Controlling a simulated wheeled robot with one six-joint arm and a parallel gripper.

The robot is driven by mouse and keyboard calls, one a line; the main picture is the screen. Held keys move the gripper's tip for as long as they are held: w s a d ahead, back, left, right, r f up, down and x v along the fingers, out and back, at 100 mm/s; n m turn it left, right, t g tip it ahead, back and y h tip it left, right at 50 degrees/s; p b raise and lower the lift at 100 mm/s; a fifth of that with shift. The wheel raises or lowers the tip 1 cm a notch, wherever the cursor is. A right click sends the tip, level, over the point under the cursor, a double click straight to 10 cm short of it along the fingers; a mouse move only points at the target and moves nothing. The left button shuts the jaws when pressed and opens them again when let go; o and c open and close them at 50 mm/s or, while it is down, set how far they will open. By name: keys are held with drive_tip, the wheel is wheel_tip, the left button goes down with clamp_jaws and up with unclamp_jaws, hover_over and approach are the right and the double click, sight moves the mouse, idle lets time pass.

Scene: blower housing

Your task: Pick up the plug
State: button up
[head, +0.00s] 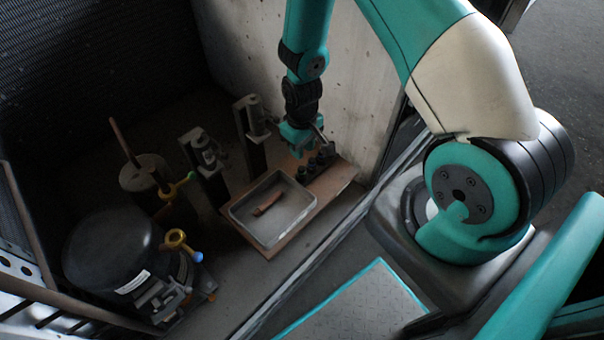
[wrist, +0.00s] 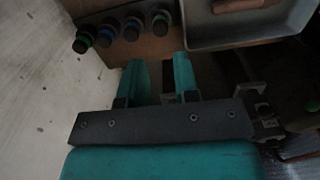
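Several short dark cylinders stand in a row on a brown board; they look like plugs, but I cannot tell which one the task means. In the wrist view, the row (wrist: 132,28) is at the top left, with green and blue bands on them. In the head view, the row (head: 318,162) is beside my gripper (head: 299,148). In the wrist view, my gripper (wrist: 159,66) has its two teal fingers apart, with nothing visible held between them. The fingertips are over the board's edge, close to the row but apart from it in the picture.
A grey tray (head: 237,213) with a brown elongated item (head: 267,204) lies on the board (head: 333,185). Dark upright fixtures (head: 205,165) stand left of it. A black rounded housing (head: 108,250) is at lower left. A pale wall (head: 345,75) rises close behind my gripper.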

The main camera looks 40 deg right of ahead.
sight(302, 168)
wheel_tip(302, 168, down, 9)
drive_tip(key=shift+f+b, duration=0.1)
drive_tip(key=shift+b, duration=0.7)
clamp_jaws()
